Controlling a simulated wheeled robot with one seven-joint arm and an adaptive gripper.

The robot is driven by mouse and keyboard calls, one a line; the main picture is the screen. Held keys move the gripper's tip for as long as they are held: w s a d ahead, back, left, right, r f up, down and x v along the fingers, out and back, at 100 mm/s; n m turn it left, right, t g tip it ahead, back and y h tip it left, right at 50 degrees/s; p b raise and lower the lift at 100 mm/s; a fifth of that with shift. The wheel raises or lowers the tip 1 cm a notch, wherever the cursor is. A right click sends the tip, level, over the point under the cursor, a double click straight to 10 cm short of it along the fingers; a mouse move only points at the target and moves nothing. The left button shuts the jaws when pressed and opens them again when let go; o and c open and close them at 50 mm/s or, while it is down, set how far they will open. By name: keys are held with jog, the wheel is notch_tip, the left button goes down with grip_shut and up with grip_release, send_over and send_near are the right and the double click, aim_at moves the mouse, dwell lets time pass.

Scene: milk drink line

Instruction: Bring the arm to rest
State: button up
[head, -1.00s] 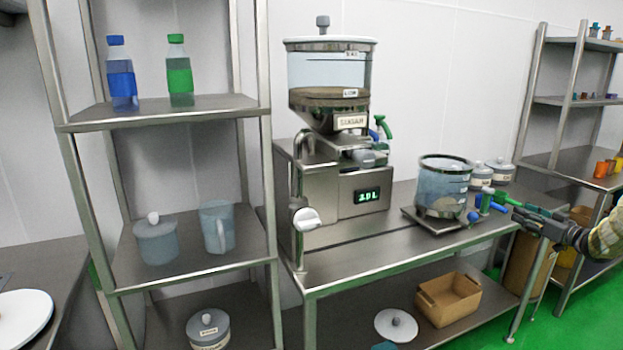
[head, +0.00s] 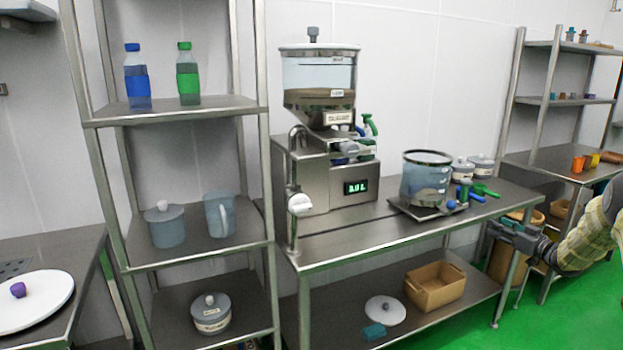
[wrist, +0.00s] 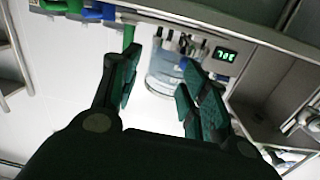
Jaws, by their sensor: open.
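My gripper (head: 503,231) hangs in front of the steel table's right end (head: 470,205), at the right of the head view. In the wrist view my gripper (wrist: 160,60) has its two dark green fingers spread apart, with nothing held between them. The wrist picture is turned over. A clear container (wrist: 165,80) shows beyond the fingers, apart from them. My forearm, in a pale checked sleeve, reaches in from the right edge of the head view.
The clear container (head: 425,180) stands on a scale beside green and blue handled tools (head: 480,191). Racks stand left and right. Green floor is open at front right.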

jog(key=s+a+f+m+g+h+p, duration=0.1)
jog(key=s+a+f, duration=0.3)
jog(key=a+f, duration=0.4)
jog(key=s+a+f+m+g+h+p, duration=0.15)
jog(key=s+a+f, duration=0.25)
jog(key=a+f, duration=0.4)
jog(key=s+a+f+m+g+h, duration=0.15)
jog(key=s+a+f, duration=0.25)
jog(key=a+f, duration=0.45)
jog(key=s+a+f+g, duration=0.3)
jog(key=s+a+f, duration=0.4)
jog(key=s, duration=0.3)
jog(key=s+a+f+g+p, duration=0.1)
jog(key=s+a+f+g, duration=0.15)
jog(key=s, duration=0.45)
jog(key=s+a+f+g, duration=0.1)
jog(key=s+a, duration=0.3)
jog(key=s, duration=0.2)
jog(key=s+a+f+g+p, duration=0.1)
jog(key=s+a+f, duration=0.15)
jog(key=s, duration=0.45)
jog(key=s+a+r+g, duration=0.1)
jog(key=s+a+g, duration=0.1)
jog(key=s, duration=0.9)
jog(key=s+a+r+g+h+p, duration=0.1)
jog(key=s+a+r+g, duration=0.1)
jog(key=s, duration=0.9)
jog(key=shift+s+a+r+n+g, duration=0.15)
jog(key=shift+a+n+g, duration=0.25)
jog(key=shift+a+g, duration=0.45)
